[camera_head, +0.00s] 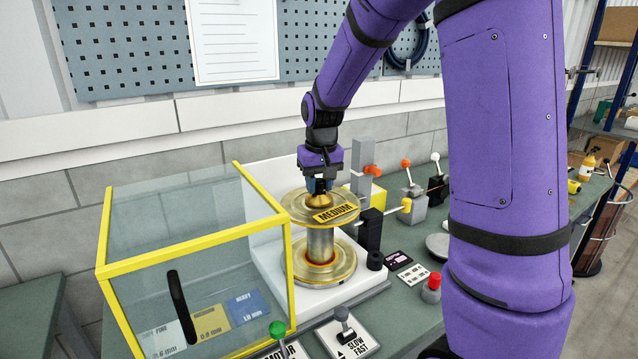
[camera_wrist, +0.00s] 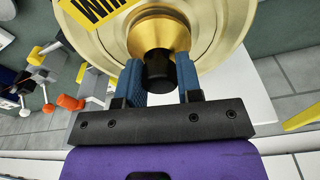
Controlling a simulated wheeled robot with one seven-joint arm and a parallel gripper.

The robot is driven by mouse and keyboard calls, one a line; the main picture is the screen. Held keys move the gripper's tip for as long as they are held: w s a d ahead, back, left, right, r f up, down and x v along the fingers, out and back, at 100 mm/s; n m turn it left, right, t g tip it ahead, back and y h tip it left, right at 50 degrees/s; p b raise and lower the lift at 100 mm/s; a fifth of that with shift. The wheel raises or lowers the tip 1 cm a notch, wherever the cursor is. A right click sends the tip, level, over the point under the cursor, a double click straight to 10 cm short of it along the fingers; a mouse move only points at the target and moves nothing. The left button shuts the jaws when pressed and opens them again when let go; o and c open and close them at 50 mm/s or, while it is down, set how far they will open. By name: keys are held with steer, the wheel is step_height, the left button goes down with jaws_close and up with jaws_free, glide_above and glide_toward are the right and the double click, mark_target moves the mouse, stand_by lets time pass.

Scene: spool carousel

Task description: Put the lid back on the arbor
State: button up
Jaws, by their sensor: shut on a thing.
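The lid, a brass cone with a black knob (camera_wrist: 158,68), is between the blue fingers of my gripper (camera_head: 319,187). My gripper (camera_wrist: 160,64) is shut on the knob, pointing down from above. The lid's cone (camera_head: 319,200) is at the centre of the spool's upper flange (camera_wrist: 225,25). I cannot tell whether it touches the spool or is fully seated. The arbor is hidden by the spool and lid.
A clear guard box with a yellow frame (camera_head: 193,260) stands open-sided left of the spool. Motor and speed switches (camera_head: 344,325) are in front. A red button (camera_head: 432,288) is at right.

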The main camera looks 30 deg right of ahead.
steer(key=o, duration=1.6)
steer(key=shift+c, duration=0.2)
steer(key=shift+r, duration=3.5)
jaws_close()
